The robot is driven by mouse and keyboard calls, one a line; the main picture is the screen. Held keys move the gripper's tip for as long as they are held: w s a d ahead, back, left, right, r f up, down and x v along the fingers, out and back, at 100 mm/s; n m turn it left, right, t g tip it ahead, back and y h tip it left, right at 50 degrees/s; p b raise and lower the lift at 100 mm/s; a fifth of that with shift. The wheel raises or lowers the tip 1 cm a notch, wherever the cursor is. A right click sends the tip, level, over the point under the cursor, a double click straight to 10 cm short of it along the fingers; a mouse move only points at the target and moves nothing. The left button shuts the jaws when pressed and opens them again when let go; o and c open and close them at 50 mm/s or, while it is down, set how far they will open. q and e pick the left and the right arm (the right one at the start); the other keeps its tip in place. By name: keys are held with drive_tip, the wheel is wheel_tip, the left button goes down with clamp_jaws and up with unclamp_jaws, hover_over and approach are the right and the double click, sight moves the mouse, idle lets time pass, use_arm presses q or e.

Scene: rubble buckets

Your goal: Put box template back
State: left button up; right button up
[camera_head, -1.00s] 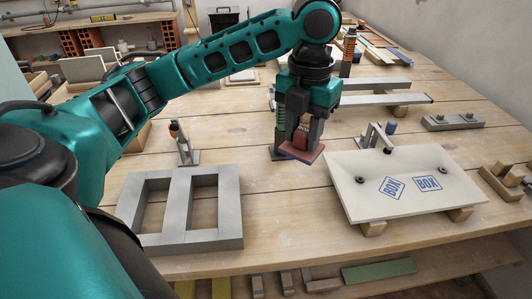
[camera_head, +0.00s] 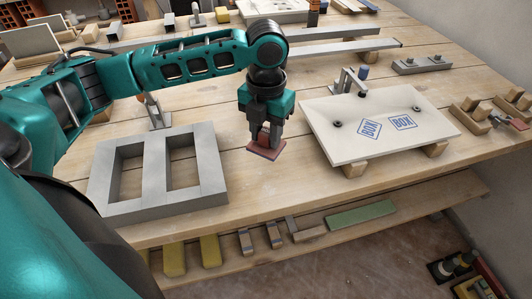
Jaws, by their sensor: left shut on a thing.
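My left gripper (camera_head: 263,132) points down and is shut on a reddish stamp-like block with a flat plate (camera_head: 266,151), which looks like the box template. It is over the wooden table (camera_head: 270,190), between the grey frame and the white board. I cannot tell whether the plate touches the table. The white board (camera_head: 380,142) rests on wooden blocks at the right and bears two blue BOX marks. My right gripper is not in view.
A grey metal frame (camera_head: 210,180) with two openings lies left of the gripper. A small stand (camera_head: 155,110) is behind it, and a metal bracket (camera_head: 350,82) is behind the board. Wooden blocks and a clamp (camera_head: 508,120) are at the right. The front shelf (camera_head: 400,215) holds several bars.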

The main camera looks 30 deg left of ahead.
sight(266, 149)
use_arm(q)
wheel_tip(266, 149, down, 5)
drive_tip(key=shift+b, duration=0.5)
drive_tip(key=shift+f, duration=0.5)
drive_tip(key=shift+f, duration=0.1)
drive_tip(key=o, duration=0.8)
drive_tip(key=shift+o, duration=0.2)
wheel_tip(266, 149, up, 12)
drive_tip(key=shift+r+p, duration=0.15)
drive_tip(key=shift+p, duration=0.95)
